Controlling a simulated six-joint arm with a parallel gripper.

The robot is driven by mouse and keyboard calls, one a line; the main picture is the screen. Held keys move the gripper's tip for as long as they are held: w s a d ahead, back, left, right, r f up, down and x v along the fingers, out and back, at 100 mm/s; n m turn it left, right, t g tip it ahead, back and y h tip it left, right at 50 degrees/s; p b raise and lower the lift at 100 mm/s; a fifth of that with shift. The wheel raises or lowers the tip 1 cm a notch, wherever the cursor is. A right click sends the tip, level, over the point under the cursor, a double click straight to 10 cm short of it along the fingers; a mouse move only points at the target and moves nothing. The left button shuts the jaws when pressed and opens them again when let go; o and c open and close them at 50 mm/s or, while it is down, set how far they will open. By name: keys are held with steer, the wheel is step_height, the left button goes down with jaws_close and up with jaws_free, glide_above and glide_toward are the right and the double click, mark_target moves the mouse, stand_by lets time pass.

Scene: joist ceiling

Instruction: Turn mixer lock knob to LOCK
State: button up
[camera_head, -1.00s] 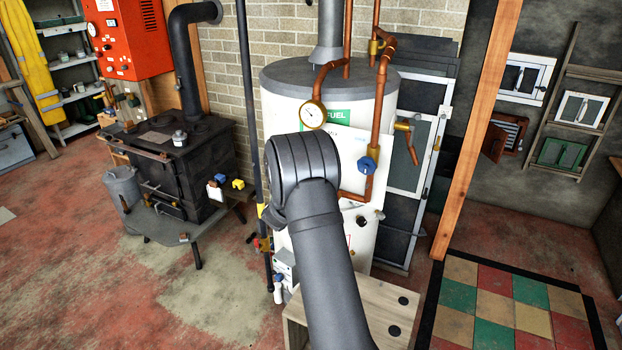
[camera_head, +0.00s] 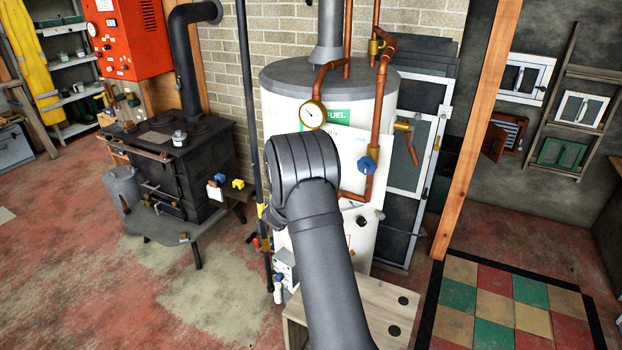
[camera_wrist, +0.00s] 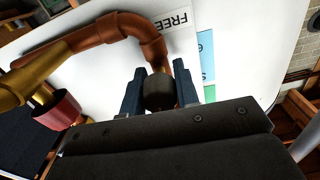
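In the wrist view a dark round knob (camera_wrist: 160,92) sits in front of a white panel. My gripper (camera_wrist: 160,86) has one blue-grey finger on each side of the knob, with no clear gap showing. A label reading FREE (camera_wrist: 176,22) is on the panel just above the knob. I see no LOCK marking and cannot read which way the knob points. In the head view my gripper and the knob it is at are hidden behind my arm, in front of the white tank (camera_head: 283,105).
A copper pipe (camera_wrist: 85,38) bends close beside the knob, with a red-brown fitting (camera_wrist: 57,110) at left. A wooden box (camera_head: 385,300) stands below.

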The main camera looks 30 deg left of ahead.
steer(key=o, duration=0.4)
steer(key=shift+o, duration=0.2)
steer(key=shift+s, duration=0.1)
steer(key=s, duration=1.7)
steer(key=shift+s, duration=0.15)
